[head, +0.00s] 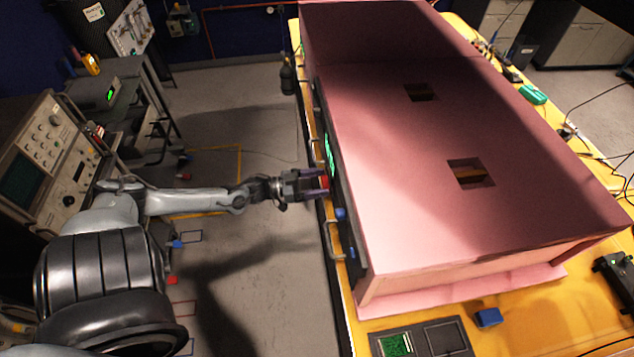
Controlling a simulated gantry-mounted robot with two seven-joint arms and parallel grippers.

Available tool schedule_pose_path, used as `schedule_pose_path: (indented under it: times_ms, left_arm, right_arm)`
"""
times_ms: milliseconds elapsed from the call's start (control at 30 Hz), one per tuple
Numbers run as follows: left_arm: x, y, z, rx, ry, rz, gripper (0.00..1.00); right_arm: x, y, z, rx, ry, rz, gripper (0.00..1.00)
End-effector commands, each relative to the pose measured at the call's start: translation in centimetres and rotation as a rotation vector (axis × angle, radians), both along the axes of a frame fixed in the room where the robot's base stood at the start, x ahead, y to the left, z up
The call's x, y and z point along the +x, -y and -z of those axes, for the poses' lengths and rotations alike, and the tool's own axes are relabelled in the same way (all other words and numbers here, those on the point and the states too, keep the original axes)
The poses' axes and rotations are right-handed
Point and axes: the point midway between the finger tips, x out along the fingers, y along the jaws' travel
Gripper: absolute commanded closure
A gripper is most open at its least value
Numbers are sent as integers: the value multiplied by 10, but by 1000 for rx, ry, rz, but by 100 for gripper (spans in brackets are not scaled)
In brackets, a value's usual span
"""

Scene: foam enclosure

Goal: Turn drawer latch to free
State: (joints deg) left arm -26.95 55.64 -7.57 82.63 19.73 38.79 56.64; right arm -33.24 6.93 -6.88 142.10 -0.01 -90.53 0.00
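A small red latch (324,182) sits on the dark front panel along the left side of the pink foam enclosure (400,150). A blue latch (340,213) sits nearby on the same panel, lower in the picture. My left gripper (322,184) reaches the panel from the left. Its two fingers stand apart, one above and one below the red latch in the picture. I cannot tell whether they touch it. My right gripper is not in view.
Metal handles stick out from the panel, one above (314,148) and one below (329,238) my gripper. The enclosure stands on a yellow table (540,320). An oscilloscope (45,165) stands at the left. The floor between is mostly clear.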

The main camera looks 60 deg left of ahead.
Motion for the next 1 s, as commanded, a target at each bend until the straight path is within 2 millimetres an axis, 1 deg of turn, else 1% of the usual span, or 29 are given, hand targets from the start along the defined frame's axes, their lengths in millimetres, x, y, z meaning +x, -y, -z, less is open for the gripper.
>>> schedule_pose_path:
  times_ms: [33,267,467,667,867,1000]
  left_arm:
    - [0,0,0,0,0,0,35]
    - [0,0,0,0,0,0,70]
    - [0,0,0,9,4,0,71]
    - [0,0,-1,66,26,-1,71]
    - [-1,1,-2,191,71,-1,71]
    - [-1,1,-2,307,115,-1,71]
  right_arm:
    - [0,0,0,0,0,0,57]
    - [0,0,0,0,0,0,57]
    - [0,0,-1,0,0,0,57]
    - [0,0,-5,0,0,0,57]
    - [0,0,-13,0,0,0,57]
    - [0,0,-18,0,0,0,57]
